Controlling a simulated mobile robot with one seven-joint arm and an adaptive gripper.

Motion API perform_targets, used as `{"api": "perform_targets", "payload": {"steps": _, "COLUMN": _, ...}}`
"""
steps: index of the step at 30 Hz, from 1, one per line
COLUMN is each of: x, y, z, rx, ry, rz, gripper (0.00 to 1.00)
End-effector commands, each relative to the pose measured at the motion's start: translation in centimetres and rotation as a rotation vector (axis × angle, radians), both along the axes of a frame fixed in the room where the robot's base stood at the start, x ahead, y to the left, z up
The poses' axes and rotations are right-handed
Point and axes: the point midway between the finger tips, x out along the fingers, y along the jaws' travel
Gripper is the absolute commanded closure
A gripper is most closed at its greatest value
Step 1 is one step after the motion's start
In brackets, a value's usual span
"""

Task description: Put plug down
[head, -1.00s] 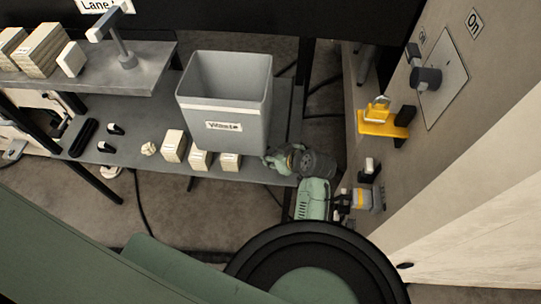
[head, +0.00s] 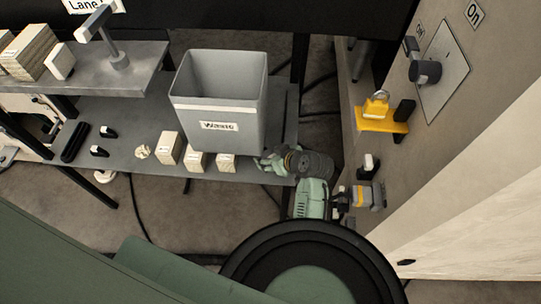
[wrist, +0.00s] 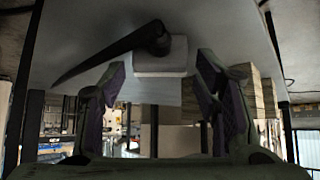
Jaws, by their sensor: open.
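In the wrist view, a white block (wrist: 160,64) with a black round end and a long tapered black piece lies just beyond my fingertips. It may be the plug, but I cannot be sure. My gripper (wrist: 160,82) is open, one finger each side, with a gap to the block. In the head view my gripper (head: 268,163) is small, at the right end of the grey lower table (head: 125,160), beside the wooden blocks; no plug can be made out there.
The grey waste bin (head: 218,105) stands on the lower table behind several wooden blocks (head: 197,160). Small black-and-white pieces (head: 99,151) lie left. The wall panel at right carries a yellow bracket (head: 381,122) and a grey-orange connector (head: 366,196) close to my arm.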

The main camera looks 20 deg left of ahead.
Motion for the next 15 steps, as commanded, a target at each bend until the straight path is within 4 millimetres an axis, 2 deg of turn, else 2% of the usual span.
{"api": "perform_targets", "payload": {"steps": 3, "x": 0.0, "y": 0.0, "z": 0.3, "rx": 0.001, "ry": 0.000, "rz": 0.000, "gripper": 0.44}}
{"api": "perform_targets", "payload": {"steps": 7, "x": -0.4, "y": -0.9, "z": 1.1, "rx": 0.001, "ry": -0.002, "rz": -0.002, "gripper": 0.44}}
{"api": "perform_targets", "payload": {"steps": 15, "x": -2.3, "y": -4.5, "z": 5.2, "rx": 0.000, "ry": -0.004, "rz": -0.005, "gripper": 0.44}}
